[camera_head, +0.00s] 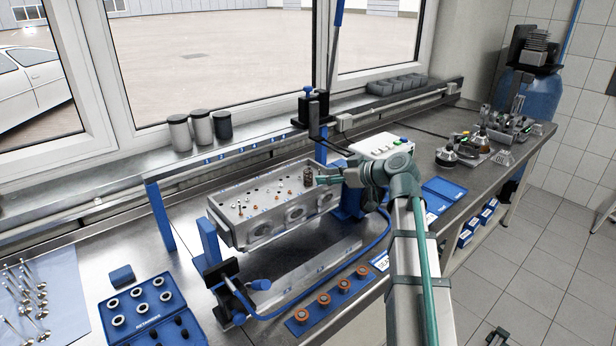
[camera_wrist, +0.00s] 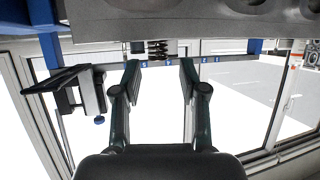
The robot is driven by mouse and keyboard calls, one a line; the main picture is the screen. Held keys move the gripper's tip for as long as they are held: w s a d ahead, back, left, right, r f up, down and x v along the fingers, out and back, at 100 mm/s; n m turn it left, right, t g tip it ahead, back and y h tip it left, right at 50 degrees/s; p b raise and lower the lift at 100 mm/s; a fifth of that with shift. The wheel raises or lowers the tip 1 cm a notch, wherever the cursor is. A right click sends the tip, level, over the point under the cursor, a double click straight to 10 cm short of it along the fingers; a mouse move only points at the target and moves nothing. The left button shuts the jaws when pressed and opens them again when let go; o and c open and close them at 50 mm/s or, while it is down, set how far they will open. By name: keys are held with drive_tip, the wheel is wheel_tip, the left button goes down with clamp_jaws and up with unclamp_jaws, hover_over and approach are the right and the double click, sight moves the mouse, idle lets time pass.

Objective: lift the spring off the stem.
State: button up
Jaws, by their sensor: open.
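A dark coil spring (camera_head: 308,175) stands upright on top of the grey cylinder head (camera_head: 236,232), near its right end. The stem inside it is too small to make out. In the wrist view, which is upside down, the spring (camera_wrist: 158,48) shows at the top centre, below the edge of the head. My gripper (camera_head: 322,180) reaches in from the right, level with the top of the head and close to the spring. Its two fingers (camera_wrist: 160,68) are open and apart, with the spring in line with the gap between them. I cannot tell whether the tips reach around it.
Several small valve parts stand on the head left of the spring. A blue-posted rail (camera_head: 228,147) runs behind the head. A black-and-blue press-like tool (camera_head: 310,107) stands behind it. A blue tray (camera_head: 150,312) and orange-ringed parts (camera_head: 324,299) lie in front.

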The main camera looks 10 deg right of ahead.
sight(308, 177)
drive_tip(key=x, duration=0.2)
drive_tip(key=shift+w+a+f+p, duration=0.15)
drive_tip(key=shift+w+a+p, duration=0.05)
drive_tip(key=shift+w+p, duration=0.1)
drive_tip(key=p+x, duration=0.2)
drive_tip(key=x, duration=0.2)
drive_tip(key=shift+w, duration=0.25)
drive_tip(key=shift+w+a+f, duration=0.2)
drive_tip(key=shift+a+f, duration=0.05)
drive_tip(key=shift+a, duration=0.05)
drive_tip(key=shift+c, duration=0.3)
clamp_jaws()
